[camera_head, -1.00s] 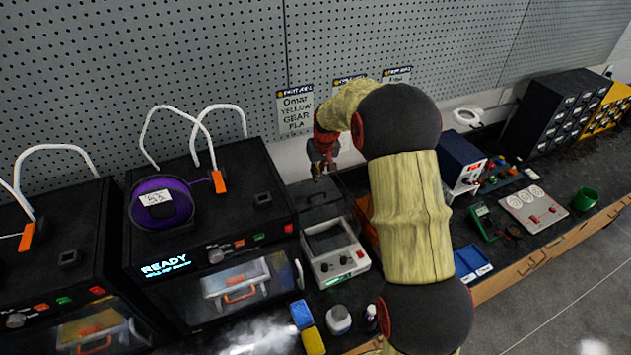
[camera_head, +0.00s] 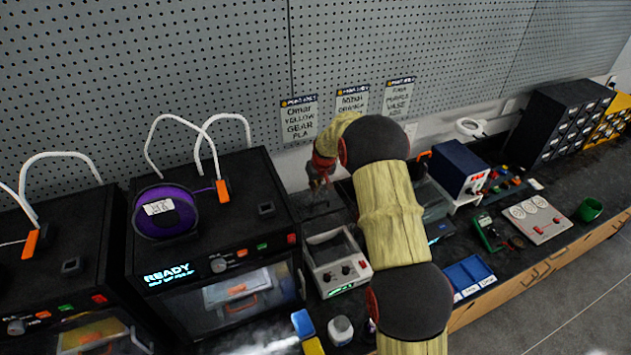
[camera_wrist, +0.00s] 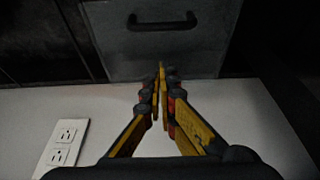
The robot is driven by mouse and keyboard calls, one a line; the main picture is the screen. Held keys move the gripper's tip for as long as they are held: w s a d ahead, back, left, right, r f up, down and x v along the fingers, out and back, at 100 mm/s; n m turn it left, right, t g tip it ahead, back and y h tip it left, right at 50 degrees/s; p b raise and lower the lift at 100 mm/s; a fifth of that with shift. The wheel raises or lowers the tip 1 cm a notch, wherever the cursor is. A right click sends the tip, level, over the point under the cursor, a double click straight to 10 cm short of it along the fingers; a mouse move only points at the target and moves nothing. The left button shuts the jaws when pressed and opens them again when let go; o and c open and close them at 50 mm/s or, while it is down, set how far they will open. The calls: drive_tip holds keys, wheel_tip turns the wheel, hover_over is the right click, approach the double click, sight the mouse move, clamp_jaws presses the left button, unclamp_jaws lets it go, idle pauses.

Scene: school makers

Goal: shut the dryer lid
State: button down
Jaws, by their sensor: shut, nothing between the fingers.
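The dryer (camera_head: 337,273) is the pale box with knobs and a green display, right of the ready printer in the head view. Its top looks open, and its dark lid (camera_head: 309,206) stands raised at the back. The wrist view shows a dark translucent panel, which I take as the lid (camera_wrist: 185,55), with a black bar handle (camera_wrist: 162,22) near the top. My gripper (camera_head: 321,183) is at the raised lid, on the wall side. In the wrist view my gripper (camera_wrist: 162,68) is shut and empty, tips overlapping the panel's lower part. Contact cannot be told.
A printer (camera_head: 210,235) with a purple spool stands close left of the dryer. A wall outlet (camera_wrist: 62,147) shows in the wrist view. A blue tray (camera_head: 467,275) lies further right.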

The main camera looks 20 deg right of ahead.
drive_tip(key=shift+s+r, duration=0.1)
drive_tip(key=shift+s, duration=1.05)
drive_tip(key=shift+s+f, duration=0.2)
drive_tip(key=shift+s, duration=0.25)
drive_tip(key=s+b, duration=0.5)
drive_tip(key=s, duration=1.1)
drive_tip(key=shift+b, duration=0.4)
